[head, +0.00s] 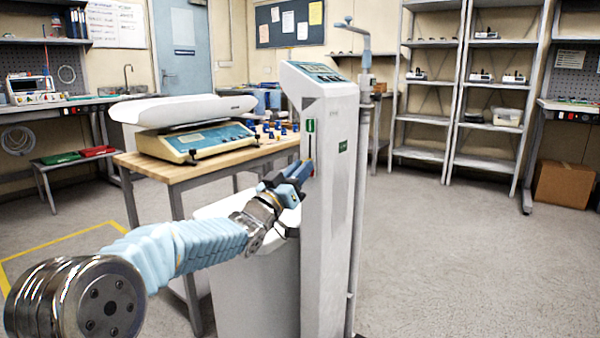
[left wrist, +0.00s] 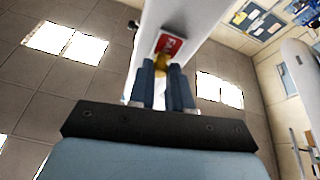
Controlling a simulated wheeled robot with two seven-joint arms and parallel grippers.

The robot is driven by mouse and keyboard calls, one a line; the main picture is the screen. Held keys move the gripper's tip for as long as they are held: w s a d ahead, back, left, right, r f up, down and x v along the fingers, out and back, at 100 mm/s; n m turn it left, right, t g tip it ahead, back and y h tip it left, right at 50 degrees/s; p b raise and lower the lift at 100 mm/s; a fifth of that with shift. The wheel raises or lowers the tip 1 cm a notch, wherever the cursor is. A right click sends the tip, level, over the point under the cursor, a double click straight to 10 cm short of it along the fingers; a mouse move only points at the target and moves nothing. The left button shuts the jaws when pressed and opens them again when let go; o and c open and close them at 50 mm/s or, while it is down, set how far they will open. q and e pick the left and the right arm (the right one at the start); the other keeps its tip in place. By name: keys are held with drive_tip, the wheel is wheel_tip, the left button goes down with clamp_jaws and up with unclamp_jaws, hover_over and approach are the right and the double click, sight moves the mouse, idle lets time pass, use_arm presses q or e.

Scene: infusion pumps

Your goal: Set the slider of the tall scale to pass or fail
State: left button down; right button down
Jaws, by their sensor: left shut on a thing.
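The tall scale (head: 328,220) is a white column with a display on top. Its left face has a dark vertical slot (head: 310,146) with a green label (head: 310,125) at the upper end. My left gripper (head: 302,171) is at the lower part of this slot, its fingers shut on the slider. In the left wrist view the slider's brass-coloured knob (left wrist: 160,63) sits between the fingertips, close beside a red label (left wrist: 170,44) on the white face. The fingers hide part of the slider and the lower slot in the head view. My right gripper is not in view.
A wooden table (head: 180,170) behind my left arm holds a baby scale (head: 190,140) and several small blue items. A pole (head: 364,130) stands at the tall scale's right. Shelves (head: 430,100) line the back wall.

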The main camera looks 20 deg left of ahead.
use_arm(q)
drive_tip(key=shift+f, duration=0.25)
drive_tip(key=c, duration=1)
unclamp_jaws()
drive_tip(key=shift+c, duration=0.2)
drive_tip(key=b+v, duration=0.1)
drive_tip(key=v, duration=1.2)
drive_tip(key=shift+s, duration=0.4)
drive_tip(key=shift+a, duration=0.15)
